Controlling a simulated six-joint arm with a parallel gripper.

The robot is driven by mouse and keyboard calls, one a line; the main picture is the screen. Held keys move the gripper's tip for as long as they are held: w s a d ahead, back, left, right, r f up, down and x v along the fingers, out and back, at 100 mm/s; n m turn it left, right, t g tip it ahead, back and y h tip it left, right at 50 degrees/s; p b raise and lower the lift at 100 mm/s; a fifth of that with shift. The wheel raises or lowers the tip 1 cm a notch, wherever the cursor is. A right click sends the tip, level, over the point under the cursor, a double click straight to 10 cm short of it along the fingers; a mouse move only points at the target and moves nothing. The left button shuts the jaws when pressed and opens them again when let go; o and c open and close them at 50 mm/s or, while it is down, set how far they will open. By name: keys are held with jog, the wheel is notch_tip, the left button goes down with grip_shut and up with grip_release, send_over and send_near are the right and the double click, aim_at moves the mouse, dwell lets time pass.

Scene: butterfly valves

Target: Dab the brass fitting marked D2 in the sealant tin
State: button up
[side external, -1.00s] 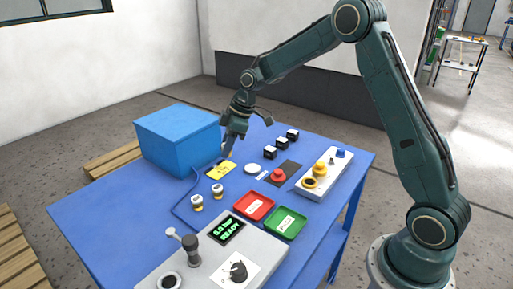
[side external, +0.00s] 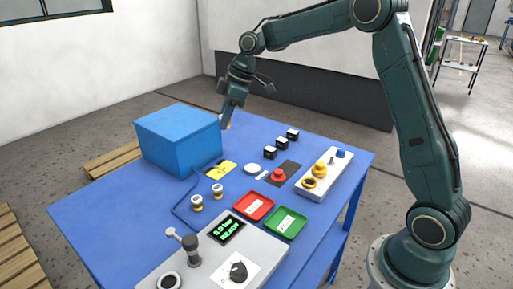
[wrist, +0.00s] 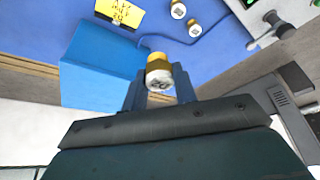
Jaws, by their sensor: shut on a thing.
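My gripper (side external: 228,118) is shut on a brass fitting (wrist: 158,70) with a pale, marked end; the mark is too small to read. The fitting is held in the air, clear of the table, near the right side of the blue box. Two similar brass fittings, a left one (side external: 197,204) and a right one (side external: 217,191), stand upright on the blue table; both also show in the wrist view. A low white round thing (side external: 252,168) on the table may be the sealant tin, but I cannot tell for sure.
A blue box (side external: 178,140) stands at the back left, with a yellow marked card (side external: 220,171) before it. Red (side external: 254,207) and green (side external: 285,222) trays, several black blocks (side external: 282,144), a red button (side external: 278,175), a white fixture (side external: 325,172) and a grey test station (side external: 210,262) occupy the table.

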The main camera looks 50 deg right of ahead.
jog(key=shift+o, duration=0.8)
send_over(248, 168)
jog(key=s+d, duration=0.1)
notch_tip(248, 168, down, 12)
jog(key=shift+f, duration=0.1)
jog(key=shift+f, duration=2.8)
jog(key=shift+s+f, duration=0.1)
jog(key=shift+f, duration=0.5)
dwell(0.5)
jog(key=shift+r, duration=0.15)
